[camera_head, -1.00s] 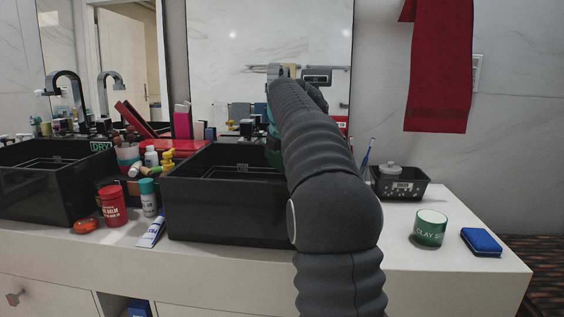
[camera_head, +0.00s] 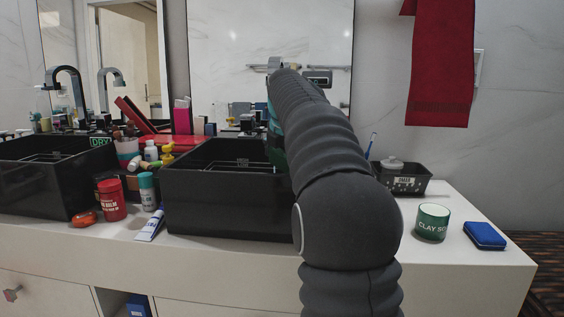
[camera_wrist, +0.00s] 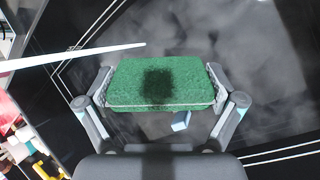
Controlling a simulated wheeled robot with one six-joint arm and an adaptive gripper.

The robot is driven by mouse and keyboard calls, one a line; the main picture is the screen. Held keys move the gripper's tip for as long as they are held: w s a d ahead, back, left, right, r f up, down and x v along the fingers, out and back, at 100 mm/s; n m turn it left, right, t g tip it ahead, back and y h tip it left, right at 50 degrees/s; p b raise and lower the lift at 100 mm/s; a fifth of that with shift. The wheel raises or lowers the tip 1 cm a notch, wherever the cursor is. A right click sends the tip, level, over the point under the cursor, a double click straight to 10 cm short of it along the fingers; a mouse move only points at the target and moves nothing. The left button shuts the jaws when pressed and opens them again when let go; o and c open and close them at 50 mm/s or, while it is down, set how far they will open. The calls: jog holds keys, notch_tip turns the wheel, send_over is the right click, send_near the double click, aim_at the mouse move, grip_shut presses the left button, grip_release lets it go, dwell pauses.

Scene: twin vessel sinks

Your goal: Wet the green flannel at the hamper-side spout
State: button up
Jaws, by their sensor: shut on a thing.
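The green flannel (camera_wrist: 125,92) is a folded pad in the wrist view, with a dark square patch in its middle. I cannot tell whether the patch is wet or shadow. My gripper (camera_wrist: 160,84) is shut on it, one finger at each short end, above the dark basin. In the head view my arm reaches over the right black sink (camera_head: 225,205) and hides the gripper. A bit of green shows beside the arm there. The right sink's spout is hidden behind my arm. The left sink (camera_head: 30,190) has a curved chrome spout (camera_head: 66,72).
A red tub (camera_head: 111,200), a teal-capped bottle (camera_head: 147,193) and other toiletries crowd the space between the sinks. A dark basket (camera_head: 410,186), a green clay jar (camera_head: 432,222) and a blue box (camera_head: 484,235) stand at right. A pale thin streak (camera_wrist: 80,58) crosses the wrist view beside the flannel.

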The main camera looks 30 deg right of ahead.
aim_at(284, 164)
jog(key=shift+s+a+b, duration=0.3)
jog(key=shift+s, duration=0.35)
jog(key=shift+s+a+b, duration=0.25)
jog(key=shift+s+b, duration=0.1)
jog(key=shift+s, duration=0.25)
jog(key=shift+s+a+b, duration=0.3)
jog(key=shift+s, duration=0.35)
jog(key=s+a+r+p, duration=0.1)
jog(key=s+a+r, duration=0.1)
jog(key=s+r, duration=0.2)
jog(key=shift+s+p, duration=0.25)
jog(key=shift+p, duration=0.15)
jog(key=shift+a, duration=0.1)
